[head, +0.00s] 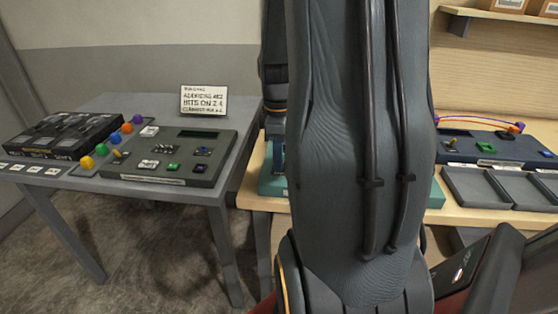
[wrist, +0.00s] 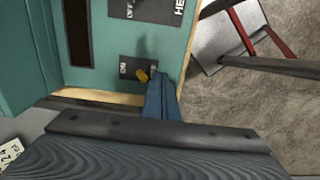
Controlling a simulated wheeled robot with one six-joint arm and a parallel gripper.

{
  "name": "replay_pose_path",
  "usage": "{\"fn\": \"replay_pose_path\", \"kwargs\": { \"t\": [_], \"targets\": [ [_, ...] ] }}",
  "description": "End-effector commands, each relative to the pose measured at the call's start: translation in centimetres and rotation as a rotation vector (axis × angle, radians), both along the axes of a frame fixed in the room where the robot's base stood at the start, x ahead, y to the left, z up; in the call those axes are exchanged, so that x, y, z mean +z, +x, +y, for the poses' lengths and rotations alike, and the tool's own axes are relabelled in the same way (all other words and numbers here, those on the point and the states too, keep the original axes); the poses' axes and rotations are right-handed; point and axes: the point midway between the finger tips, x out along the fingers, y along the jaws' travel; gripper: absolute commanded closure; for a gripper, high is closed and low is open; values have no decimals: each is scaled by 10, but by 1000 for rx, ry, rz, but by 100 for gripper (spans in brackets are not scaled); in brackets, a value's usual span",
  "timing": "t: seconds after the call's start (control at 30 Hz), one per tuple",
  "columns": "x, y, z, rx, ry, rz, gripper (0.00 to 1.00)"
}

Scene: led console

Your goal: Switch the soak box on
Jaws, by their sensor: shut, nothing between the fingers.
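The teal box (wrist: 105,58) fills the upper left of the wrist view. A dark switch plate (wrist: 128,64) on it is marked ON at its left end, and a small lever with a yellow tip (wrist: 142,76) stands on it. My gripper (wrist: 160,92) has blue fingers, shut and empty, just right of the lever and over the plate's right end. I cannot tell whether they touch the lever. In the head view my arm covers most of the teal box (head: 435,194), and the switch is not visible there.
Another dark plate (wrist: 155,8) with lettering sits above the switch. In the head view, a grey table (head: 215,170) at left holds a dark console (head: 120,174) with coloured knobs and a sign (head: 204,102). A blue console (head: 490,148) and grey trays (head: 478,187) stand right.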

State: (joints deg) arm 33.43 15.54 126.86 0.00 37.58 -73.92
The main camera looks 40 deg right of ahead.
Motion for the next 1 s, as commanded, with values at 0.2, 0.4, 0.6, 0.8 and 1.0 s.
{"fn": "replay_pose_path", "kwargs": {
  "t": [0.2, 0.4, 0.6, 0.8, 1.0],
  "targets": [
    [-3, 0, 0, 0, 1, 1, 100],
    [-3, 0, 0, 0, 1, 1, 100],
    [-3, 2, -3, 0, 0, 0, 100],
    [-3, 6, -7, 0, 0, 0, 100],
    [-3, 9, -11, 0, 0, 0, 100]
  ]
}}
